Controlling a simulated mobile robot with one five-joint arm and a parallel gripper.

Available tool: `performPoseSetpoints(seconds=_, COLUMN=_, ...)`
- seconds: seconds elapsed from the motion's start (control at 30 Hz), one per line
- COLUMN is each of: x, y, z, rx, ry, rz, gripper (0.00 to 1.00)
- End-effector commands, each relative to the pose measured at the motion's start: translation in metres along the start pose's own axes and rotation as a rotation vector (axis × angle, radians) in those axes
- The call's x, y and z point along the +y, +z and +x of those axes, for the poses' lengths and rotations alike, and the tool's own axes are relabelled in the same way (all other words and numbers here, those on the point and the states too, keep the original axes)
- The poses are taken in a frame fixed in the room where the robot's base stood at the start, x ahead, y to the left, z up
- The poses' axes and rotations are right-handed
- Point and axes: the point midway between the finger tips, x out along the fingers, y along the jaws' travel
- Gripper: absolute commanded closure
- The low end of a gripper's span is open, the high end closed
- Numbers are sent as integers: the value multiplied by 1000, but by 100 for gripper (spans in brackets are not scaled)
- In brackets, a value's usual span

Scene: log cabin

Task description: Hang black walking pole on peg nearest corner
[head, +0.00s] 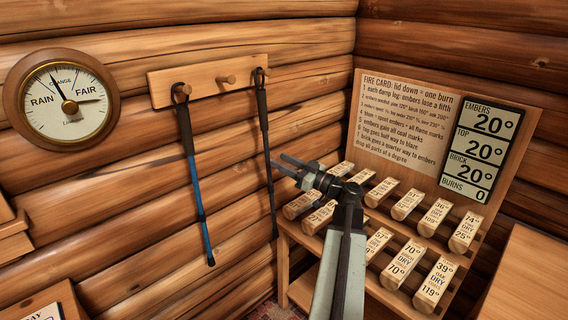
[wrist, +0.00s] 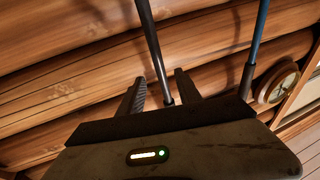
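The black walking pole (head: 266,140) hangs nearly upright from the right peg (head: 259,72), the one nearest the corner, with its strap at that peg. The middle peg (head: 228,79) is bare. A blue pole (head: 197,200) with a black grip hangs from the left peg (head: 181,90). My gripper (head: 281,164) is beside the black pole's shaft, below its grip. In the wrist view, my gripper (wrist: 160,90) has its fingers apart, with the black pole (wrist: 154,50) showing between them and a gap on each side. Whether the pole lies within their grasp or behind is unclear.
A round weather dial (head: 62,100) is on the log wall at left. A wooden rack (head: 300,292) with several labelled blocks stands in the corner at right, under my arm, with a fire card board (head: 410,110) behind. The blue pole (wrist: 256,45) is close by in the wrist view.

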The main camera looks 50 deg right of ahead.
Motion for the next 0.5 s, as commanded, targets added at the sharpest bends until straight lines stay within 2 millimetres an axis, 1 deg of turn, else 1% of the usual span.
performPoseSetpoints(seconds=0.13, x=0, y=0, z=-1, rx=-1, ry=0, rz=0, gripper=59)
performPoseSetpoints(seconds=0.2, x=0, y=1, z=-6, rx=-1, ry=1, rz=-1, gripper=59)
performPoseSetpoints(seconds=0.27, x=0, y=2, z=-15, rx=-1, ry=2, rz=-1, gripper=59)
performPoseSetpoints(seconds=0.4, x=0, y=2, z=-44, rx=0, ry=3, rz=-1, gripper=59)
performPoseSetpoints(seconds=0.5, x=0, y=2, z=-61, rx=0, ry=2, rz=-1, gripper=59)
